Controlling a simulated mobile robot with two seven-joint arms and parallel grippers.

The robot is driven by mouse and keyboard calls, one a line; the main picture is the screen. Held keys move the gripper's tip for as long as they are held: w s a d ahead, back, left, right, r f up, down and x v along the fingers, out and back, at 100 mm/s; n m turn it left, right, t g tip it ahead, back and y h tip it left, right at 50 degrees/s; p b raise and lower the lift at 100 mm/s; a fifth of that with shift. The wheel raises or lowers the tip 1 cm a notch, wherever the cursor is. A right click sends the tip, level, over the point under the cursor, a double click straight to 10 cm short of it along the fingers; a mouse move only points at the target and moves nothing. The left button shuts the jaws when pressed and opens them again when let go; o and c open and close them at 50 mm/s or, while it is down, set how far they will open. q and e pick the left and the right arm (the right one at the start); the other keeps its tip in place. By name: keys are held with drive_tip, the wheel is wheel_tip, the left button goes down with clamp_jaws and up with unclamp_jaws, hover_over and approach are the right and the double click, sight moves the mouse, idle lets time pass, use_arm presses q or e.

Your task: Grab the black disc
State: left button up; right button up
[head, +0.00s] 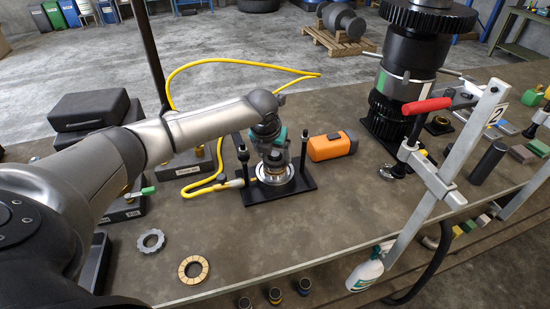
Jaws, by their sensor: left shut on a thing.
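My left gripper (277,157) is at the black press-like fixture (282,193), over its round silver middle. It is shut on a small part on top of the fixture, mostly hidden by my wrist. I cannot make out a separate black disc, so I cannot tell whether this part is it. A grey toothed ring (151,241) and a tan segmented ring (193,269) lie flat on the table, apart from the gripper. My right gripper is not in view.
An orange block-shaped tool (333,145) lies right of the fixture. A yellow hose (200,63) loops behind it. The tall black gear housing (405,85) and a red-handled clamp (430,104) stand to the right. The front middle of the table is clear.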

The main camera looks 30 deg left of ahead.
use_arm(q)
drive_tip(key=c, duration=0.4)
drive_tip(key=shift+r, duration=0.1)
